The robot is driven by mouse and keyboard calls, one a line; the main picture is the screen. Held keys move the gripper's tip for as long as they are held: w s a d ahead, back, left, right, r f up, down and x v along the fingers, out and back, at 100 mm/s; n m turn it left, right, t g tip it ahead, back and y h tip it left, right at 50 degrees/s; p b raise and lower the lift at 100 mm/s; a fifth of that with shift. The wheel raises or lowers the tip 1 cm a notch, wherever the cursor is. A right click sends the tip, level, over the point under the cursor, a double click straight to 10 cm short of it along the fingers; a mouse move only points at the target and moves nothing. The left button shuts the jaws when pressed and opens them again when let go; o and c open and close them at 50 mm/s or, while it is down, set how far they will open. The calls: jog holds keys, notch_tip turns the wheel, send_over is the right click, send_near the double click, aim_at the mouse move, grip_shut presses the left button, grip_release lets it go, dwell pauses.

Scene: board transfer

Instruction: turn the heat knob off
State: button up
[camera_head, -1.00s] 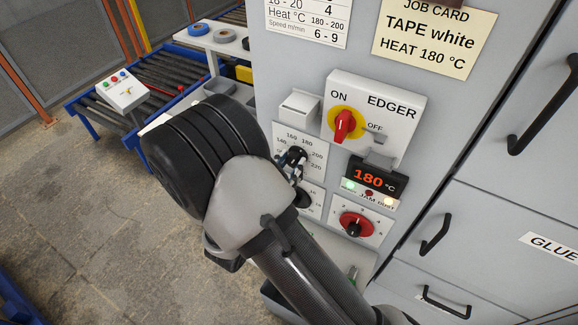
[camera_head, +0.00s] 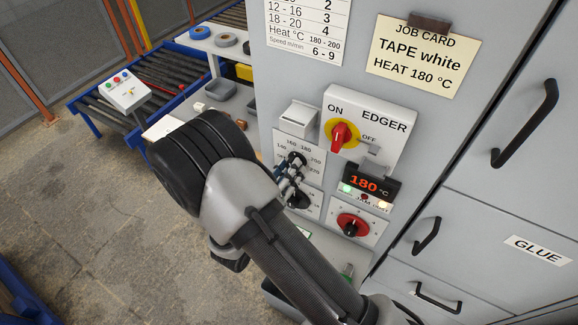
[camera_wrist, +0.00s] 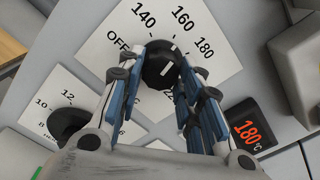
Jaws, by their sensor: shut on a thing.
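The heat knob (camera_wrist: 158,70) is black and round with a white line, in the middle of the wrist view. Its white dial plate (camera_wrist: 112,48) reads OFF, 140, 160 and 180; higher marks are partly hidden by my fingers. My gripper (camera_wrist: 166,60) is shut on the knob, with a blue-padded finger on each side. In the head view, the gripper (camera_head: 291,172) is at the dial plate (camera_head: 315,152), and the fingers hide most of the knob. The red display (camera_head: 369,186) reads 180 °C, and it also shows in the wrist view (camera_wrist: 248,132).
A red switch (camera_head: 340,136) on a yellow disc, marked ON and OFF, sits above right of the dial. A black knob (camera_wrist: 72,125) with its own scale is below the heat dial. A red-ringed knob (camera_head: 350,228) sits lower right. A job card (camera_head: 423,55) reads HEAT 180 °C.

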jog(key=n+p, duration=0.7)
jog(key=n, duration=1.2)
jog(key=shift+r+n, duration=0.15)
jog(key=shift+n, duration=0.15)
jog(key=shift+n+p, duration=0.3)
jog(key=o, duration=1.1)
